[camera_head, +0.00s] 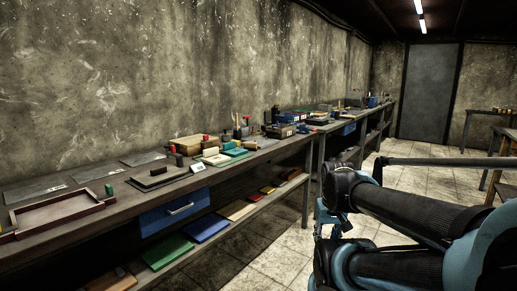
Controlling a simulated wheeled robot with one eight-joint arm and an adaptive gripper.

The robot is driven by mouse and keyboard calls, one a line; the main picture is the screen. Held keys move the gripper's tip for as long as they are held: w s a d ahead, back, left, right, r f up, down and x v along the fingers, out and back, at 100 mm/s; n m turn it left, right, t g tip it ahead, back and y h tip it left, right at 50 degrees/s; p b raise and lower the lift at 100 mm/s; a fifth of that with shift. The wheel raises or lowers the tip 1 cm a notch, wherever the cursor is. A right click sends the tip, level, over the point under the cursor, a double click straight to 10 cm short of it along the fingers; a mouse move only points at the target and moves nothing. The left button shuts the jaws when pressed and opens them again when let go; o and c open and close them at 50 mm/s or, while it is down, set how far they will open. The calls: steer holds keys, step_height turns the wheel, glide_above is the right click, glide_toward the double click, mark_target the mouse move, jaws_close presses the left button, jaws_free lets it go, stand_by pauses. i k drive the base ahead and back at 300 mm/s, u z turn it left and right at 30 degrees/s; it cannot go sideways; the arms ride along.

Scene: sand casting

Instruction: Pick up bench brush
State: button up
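I cannot pick out the bench brush for certain among the small items on the workbench (95,219) along the left wall. Some thin upright handles (237,121) stand in the middle part of the bench, too small to name. My arm fills the lower right of the view. My gripper (332,229) seems to be the small blue part at the arm's left end, over the floor and apart from the bench. Its fingers are too small and dark to read.
A wooden tray frame (62,213) lies at the bench's near left end. A blue drawer (174,211) hangs under the top, and coloured boards (208,228) lie on the lower shelf. A second bench (345,125) continues behind. Tiled floor (262,245) is clear before the benches.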

mark_target(251, 146)
steer(key=i, duration=0.85)
steer(key=u, duration=0.05)
